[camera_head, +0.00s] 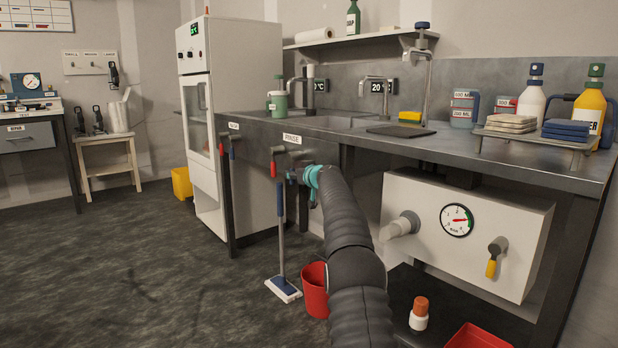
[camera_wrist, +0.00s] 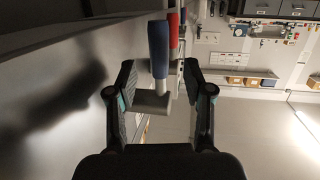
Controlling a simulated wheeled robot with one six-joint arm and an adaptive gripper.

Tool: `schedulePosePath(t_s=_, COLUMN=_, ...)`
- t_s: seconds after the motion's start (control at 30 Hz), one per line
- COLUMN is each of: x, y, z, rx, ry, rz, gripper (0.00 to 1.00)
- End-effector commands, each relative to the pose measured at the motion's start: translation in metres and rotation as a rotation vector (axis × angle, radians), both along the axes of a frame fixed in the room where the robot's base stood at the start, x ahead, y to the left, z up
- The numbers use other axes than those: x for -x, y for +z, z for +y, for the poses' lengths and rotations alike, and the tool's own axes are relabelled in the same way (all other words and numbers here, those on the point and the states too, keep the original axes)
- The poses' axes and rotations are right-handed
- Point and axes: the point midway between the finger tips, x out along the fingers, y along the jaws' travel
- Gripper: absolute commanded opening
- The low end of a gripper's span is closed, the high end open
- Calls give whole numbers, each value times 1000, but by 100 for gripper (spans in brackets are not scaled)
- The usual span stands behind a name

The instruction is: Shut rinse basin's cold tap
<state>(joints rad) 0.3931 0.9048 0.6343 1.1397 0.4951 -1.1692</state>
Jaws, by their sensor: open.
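The rinse station's label (camera_head: 291,138) is on the bench's front edge, under the sink. Below it, a red tap handle (camera_head: 274,168) hangs down from its grey valve. In the wrist view, a blue tap handle (camera_wrist: 158,48) on a grey valve body (camera_wrist: 152,103) stands between my fingers, with the red handle (camera_wrist: 173,32) behind it, roughly parallel. My gripper (camera_head: 310,180) is at the bench front, right of the red handle. In the wrist view my gripper (camera_wrist: 160,80) is open, one finger each side of the blue tap; contact is not clear. My gripper hides the blue tap in the head view.
Another red handle (camera_head: 222,149) and blue handle (camera_head: 232,150) hang further left. A mop (camera_head: 283,288) and red bucket (camera_head: 314,290) stand below my arm. A white box with a gauge (camera_head: 456,220) is to the right. The floor at left is clear.

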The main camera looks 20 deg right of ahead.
Motion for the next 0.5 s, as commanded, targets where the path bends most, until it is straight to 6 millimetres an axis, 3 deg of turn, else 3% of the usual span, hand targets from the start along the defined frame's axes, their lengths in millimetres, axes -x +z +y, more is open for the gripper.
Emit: schedulePosePath(t_s=0.5, x=54, y=9, z=-4, rx=-2, ry=-5, rz=2, gripper=52)
